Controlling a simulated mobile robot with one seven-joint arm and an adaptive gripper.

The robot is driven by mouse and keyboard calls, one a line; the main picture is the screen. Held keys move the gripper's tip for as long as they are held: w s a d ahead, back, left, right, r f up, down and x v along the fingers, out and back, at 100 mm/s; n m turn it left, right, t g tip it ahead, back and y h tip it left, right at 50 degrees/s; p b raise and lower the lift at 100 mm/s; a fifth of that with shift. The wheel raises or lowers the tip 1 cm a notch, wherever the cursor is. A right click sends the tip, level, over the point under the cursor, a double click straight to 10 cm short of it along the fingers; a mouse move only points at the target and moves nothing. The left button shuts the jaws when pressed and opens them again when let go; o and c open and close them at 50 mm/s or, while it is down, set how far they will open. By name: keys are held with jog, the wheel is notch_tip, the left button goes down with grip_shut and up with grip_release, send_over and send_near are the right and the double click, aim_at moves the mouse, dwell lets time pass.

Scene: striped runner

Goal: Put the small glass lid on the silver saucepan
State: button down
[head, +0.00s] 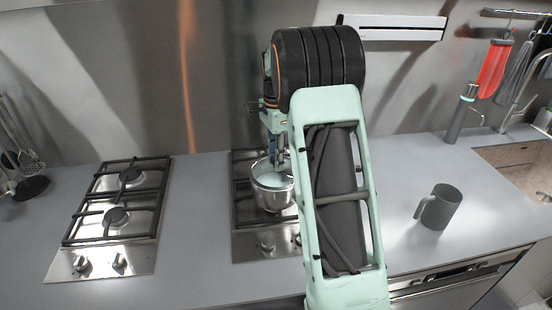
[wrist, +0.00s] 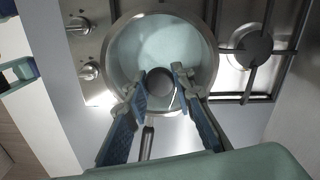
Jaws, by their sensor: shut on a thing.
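The silver saucepan (head: 272,196) stands on the right-hand hob, and its round rim fills the upper middle of the wrist view (wrist: 112,50). Its handle (wrist: 147,143) points down in that view. My gripper (head: 275,158) is directly above the saucepan. In the wrist view, my gripper (wrist: 160,88) is shut on the glass lid, with the dark lid knob (wrist: 160,97) between its fingers. The clear glass is hard to make out against the pan. I cannot tell whether the lid touches the rim.
The right hob (head: 240,240) has black grates around the saucepan. Another hob (head: 112,215) lies to the left. A grey mug (head: 438,207) stands on the counter right of my arm. The sink (head: 520,165) is at far right. The counter between the hobs is clear.

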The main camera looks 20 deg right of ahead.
jog(key=shift+f, duration=0.1)
jog(key=c, duration=1.1)
grip_release()
notch_tip(320, 180, up, 6)
jog(key=p, duration=0.4)
jog(key=shift+f, duration=0.2)
jog(key=shift+r, duration=1.2)
